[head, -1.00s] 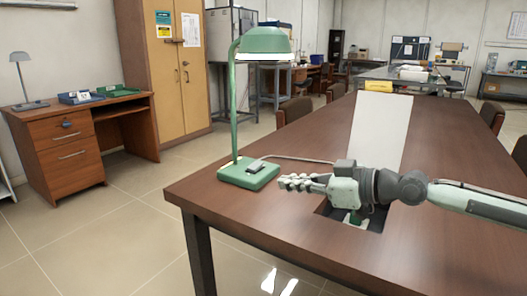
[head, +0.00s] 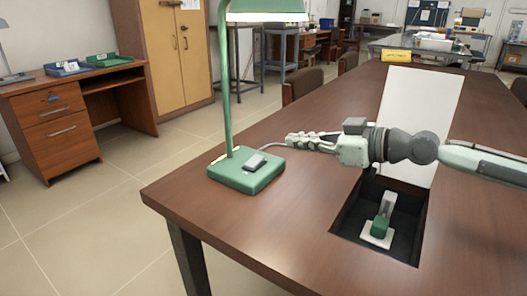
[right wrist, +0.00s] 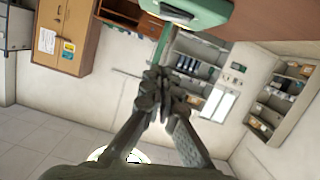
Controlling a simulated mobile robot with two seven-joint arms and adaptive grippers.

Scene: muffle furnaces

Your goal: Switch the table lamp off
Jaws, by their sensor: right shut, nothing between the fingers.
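The green table lamp (head: 227,100) stands at the near left corner of the brown table, its shade (head: 265,8) cut off by the top edge. The shade's underside is bright white. A small grey switch (head: 254,161) sits on its green base (head: 230,176). My right gripper (head: 290,140) is shut and empty, pointing left, just right of and behind the base, apparently above the tabletop. In the right wrist view the shut fingers (right wrist: 160,78) show below a green base (right wrist: 185,12). My left gripper is not in view.
A wooden desk (head: 65,115) stands left.

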